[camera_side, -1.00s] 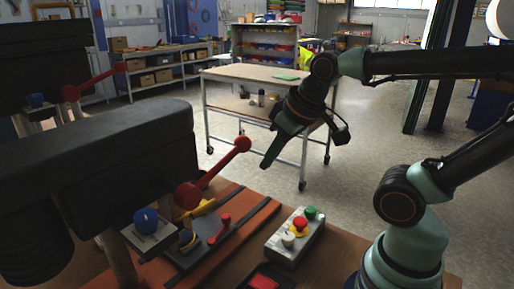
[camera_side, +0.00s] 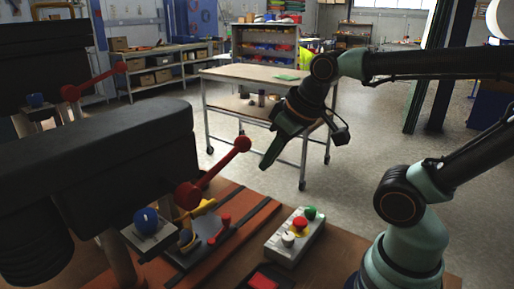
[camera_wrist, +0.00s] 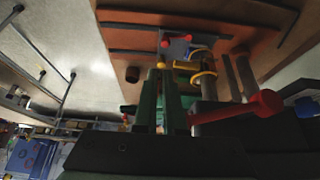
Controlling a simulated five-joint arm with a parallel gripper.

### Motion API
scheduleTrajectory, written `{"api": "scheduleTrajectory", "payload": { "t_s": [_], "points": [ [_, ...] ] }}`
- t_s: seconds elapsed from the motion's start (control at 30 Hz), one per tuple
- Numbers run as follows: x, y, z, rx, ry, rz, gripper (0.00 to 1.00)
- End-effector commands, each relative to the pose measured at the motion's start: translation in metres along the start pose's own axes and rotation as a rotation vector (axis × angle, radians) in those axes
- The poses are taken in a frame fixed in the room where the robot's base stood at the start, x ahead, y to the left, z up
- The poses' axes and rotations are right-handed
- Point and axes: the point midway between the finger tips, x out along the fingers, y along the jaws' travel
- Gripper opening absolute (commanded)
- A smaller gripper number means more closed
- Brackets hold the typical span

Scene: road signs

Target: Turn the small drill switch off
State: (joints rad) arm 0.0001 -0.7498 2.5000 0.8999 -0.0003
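A grey control box (camera_side: 295,240) stands on the brown bench in the side view. It has a green button (camera_side: 311,212), a red button on a yellow collar (camera_side: 299,226) and a pale button (camera_side: 288,239). The drill (camera_side: 110,150) nearest the camera has a red lever (camera_side: 215,175) and a blue knob (camera_side: 146,219). A second drill (camera_side: 45,50) stands behind it. I cannot tell which control is the small drill's switch. My gripper (camera_side: 266,166) hangs in the air above the bench, apart from all of these. In the wrist view, its green fingers (camera_wrist: 160,80) look together and empty.
A red square (camera_side: 264,281) lies on the bench at the front edge of the picture. A yellow part (camera_side: 200,213) sits below the near drill's lever. A wheeled table (camera_side: 262,77) stands behind. The air around my gripper is free.

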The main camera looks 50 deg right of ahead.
Motion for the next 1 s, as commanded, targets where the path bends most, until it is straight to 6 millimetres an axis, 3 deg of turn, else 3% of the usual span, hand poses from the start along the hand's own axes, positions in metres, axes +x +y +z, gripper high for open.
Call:
{"api": "scheduleTrajectory", "payload": {
  "t_s": [0.03, 0.1, 0.17, 0.4, 0.6, 0.83, 1.0],
  "points": [
    [0.001, 0.001, 0.000, -0.002, -0.004, 0.002, 0.31],
    [0.004, 0.008, 0.001, -0.011, -0.026, 0.013, 0.54],
    [0.008, 0.020, 0.004, -0.030, -0.064, 0.028, 0.54],
    [0.034, 0.094, 0.034, -0.152, -0.317, 0.038, 0.54],
    [0.045, 0.135, 0.063, -0.227, -0.457, -0.034, 0.54],
    [0.053, 0.146, 0.076, -0.256, -0.494, -0.069, 0.54],
    [0.074, 0.145, 0.088, -0.256, -0.495, -0.070, 0.54]
  ]
}}
